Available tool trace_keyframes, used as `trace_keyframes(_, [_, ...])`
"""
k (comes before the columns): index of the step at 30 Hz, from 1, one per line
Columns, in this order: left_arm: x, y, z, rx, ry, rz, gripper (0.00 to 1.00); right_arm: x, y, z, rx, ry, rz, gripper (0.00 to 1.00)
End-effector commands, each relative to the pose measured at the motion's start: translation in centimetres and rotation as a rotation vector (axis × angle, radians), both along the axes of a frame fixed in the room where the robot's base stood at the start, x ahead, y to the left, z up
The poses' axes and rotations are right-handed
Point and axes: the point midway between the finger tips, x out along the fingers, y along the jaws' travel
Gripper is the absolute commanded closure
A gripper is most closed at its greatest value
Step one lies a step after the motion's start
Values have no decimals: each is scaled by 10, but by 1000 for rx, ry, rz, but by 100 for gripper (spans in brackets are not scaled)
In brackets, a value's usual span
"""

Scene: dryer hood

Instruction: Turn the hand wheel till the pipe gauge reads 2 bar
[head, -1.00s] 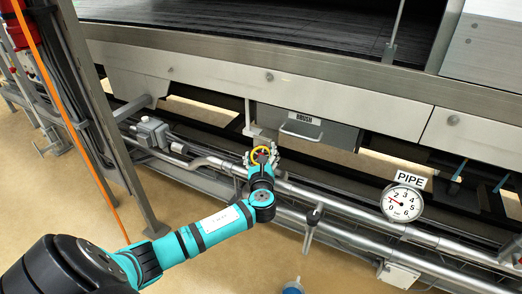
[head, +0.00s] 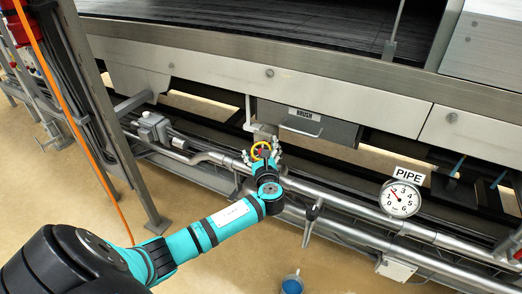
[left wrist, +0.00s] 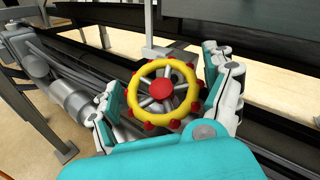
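The hand wheel (head: 262,148) is a yellow ring with a red hub, in front of the pipe run at the middle of the head view. In the left wrist view the wheel (left wrist: 162,92) faces me, with red knobs around its rim. My left gripper (head: 261,153) is at the wheel, fingers spread to either side of it. In the left wrist view the gripper (left wrist: 165,90) looks open, with gaps between fingers and rim. The pipe gauge (head: 400,199) is round and white under a PIPE sign. Its red needle points up and left, near 2; the digits are small. My right gripper is out of view.
A dark-handled lever (head: 312,212) sits on the pipe right of the wheel. A BRUSH drawer (head: 308,128) with a handle is above. A frame post (head: 112,130) with an orange cable stands at the left. A blue-topped container (head: 291,285) is on the open floor.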

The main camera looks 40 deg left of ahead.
Motion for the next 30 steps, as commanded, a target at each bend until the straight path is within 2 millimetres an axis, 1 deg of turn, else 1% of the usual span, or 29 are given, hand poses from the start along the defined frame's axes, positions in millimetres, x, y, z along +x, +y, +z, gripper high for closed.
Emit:
trace_keyframes(9, [-1,-1,0,2,1,-1,7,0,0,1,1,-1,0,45])
trace_keyframes(13, [-7,-8,0,1,1,-3,7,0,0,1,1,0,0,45])
trace_keyframes(17, [-24,-24,2,-2,0,-4,7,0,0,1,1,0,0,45])
trace_keyframes(24, [-62,-59,7,-2,1,-3,7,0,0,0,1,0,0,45])
trace_keyframes(30, [-82,-77,10,-1,0,-1,7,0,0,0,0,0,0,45])
